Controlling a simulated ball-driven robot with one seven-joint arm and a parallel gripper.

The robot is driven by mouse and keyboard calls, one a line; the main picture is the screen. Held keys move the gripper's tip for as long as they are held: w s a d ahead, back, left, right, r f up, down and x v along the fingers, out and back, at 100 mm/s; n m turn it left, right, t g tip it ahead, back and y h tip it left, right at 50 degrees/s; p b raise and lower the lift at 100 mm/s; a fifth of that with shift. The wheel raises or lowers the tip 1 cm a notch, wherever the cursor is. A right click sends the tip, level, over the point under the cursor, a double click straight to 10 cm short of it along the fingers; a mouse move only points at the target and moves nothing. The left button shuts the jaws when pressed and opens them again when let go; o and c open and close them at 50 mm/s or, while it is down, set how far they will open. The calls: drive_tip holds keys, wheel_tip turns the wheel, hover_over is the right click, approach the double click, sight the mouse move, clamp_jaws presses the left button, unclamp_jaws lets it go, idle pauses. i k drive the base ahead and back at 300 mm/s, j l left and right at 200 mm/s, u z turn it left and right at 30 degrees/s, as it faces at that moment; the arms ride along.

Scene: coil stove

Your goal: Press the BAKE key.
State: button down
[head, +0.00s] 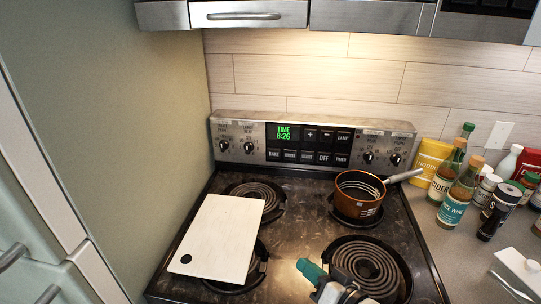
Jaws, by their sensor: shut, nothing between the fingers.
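The BAKE key (274,154) is a dark key at the left end of the lower row on the stove's back panel (240,133). It sits below the green display (285,132), which reads TIME and what looks like 6:26. My gripper (308,267), with a teal part at its end, shows at the bottom of the head view over the cooktop. It is shut and empty, well in front of the panel and to the right of the BAKE key. It touches no key. Its lower part is cut off by the picture edge.
A white board (217,238) lies over the left front coil. A copper-coloured pot (358,196) stands on the right rear coil, its handle pointing right. Bottles and jars (459,190) crowd the right counter. A wall rises at the left; cabinets (248,14) hang above.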

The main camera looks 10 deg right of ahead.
sight(272, 153)
drive_tip(key=i, duration=1.15)
